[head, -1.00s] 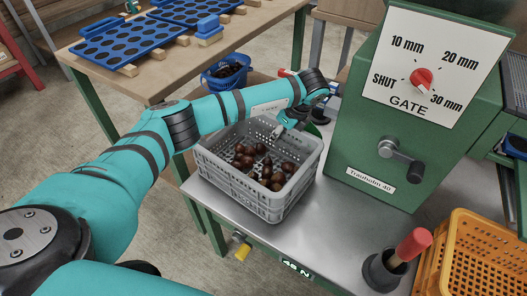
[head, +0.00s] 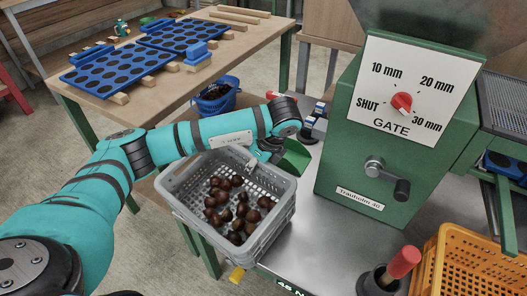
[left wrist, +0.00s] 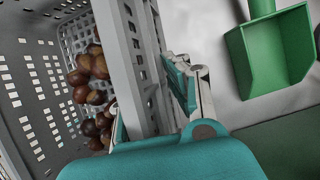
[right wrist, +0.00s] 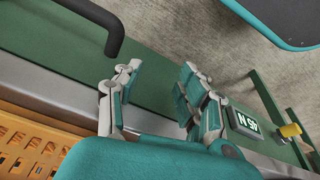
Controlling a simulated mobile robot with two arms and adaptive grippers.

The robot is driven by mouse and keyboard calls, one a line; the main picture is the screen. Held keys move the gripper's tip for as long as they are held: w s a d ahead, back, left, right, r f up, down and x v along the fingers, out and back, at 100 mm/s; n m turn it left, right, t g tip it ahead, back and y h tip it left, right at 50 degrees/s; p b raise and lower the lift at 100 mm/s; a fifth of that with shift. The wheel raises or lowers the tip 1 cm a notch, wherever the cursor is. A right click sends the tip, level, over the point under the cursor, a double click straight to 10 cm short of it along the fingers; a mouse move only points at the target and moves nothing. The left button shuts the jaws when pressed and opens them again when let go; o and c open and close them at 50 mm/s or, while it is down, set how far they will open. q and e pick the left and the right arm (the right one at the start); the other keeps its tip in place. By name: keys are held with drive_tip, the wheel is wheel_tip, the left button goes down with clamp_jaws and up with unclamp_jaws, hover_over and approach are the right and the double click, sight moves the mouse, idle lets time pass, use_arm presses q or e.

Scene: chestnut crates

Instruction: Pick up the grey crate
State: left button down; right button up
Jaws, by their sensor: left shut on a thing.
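The grey crate (head: 268,232) holds several brown chestnuts (head: 228,205). It hangs at the bench's left end, looking raised off the steel top and slightly tilted. My left gripper (head: 262,154) is shut on the crate's far rim. In the left wrist view, the fingers of the left gripper (left wrist: 155,98) straddle the wall of the crate (left wrist: 118,45), one inside and one outside; the chestnuts (left wrist: 90,75) lie inside. My right gripper (right wrist: 160,82) is open and empty by the bench's front edge in the right wrist view. It is outside the head view.
A green scoop (head: 294,160) lies on the bench beyond the crate. The green machine (head: 385,130) stands to the right, with an orange crate (head: 470,270) and a red-handled tool (head: 400,265) in front. A wooden table with blue trays (head: 118,72) stands behind.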

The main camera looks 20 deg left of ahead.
use_arm(q)
drive_tip(key=s, duration=1)
drive_tip(key=shift+a+r+p, duration=0.1)
drive_tip(key=shift+a+p, duration=0.2)
drive_tip(key=shift+a, duration=0.1)
use_arm(e)
drive_tip(key=x, duration=0.3)
drive_tip(key=shift+s, duration=0.3)
use_arm(q)
drive_tip(key=c, duration=1.9)
unclamp_jaws()
clamp_jaws()
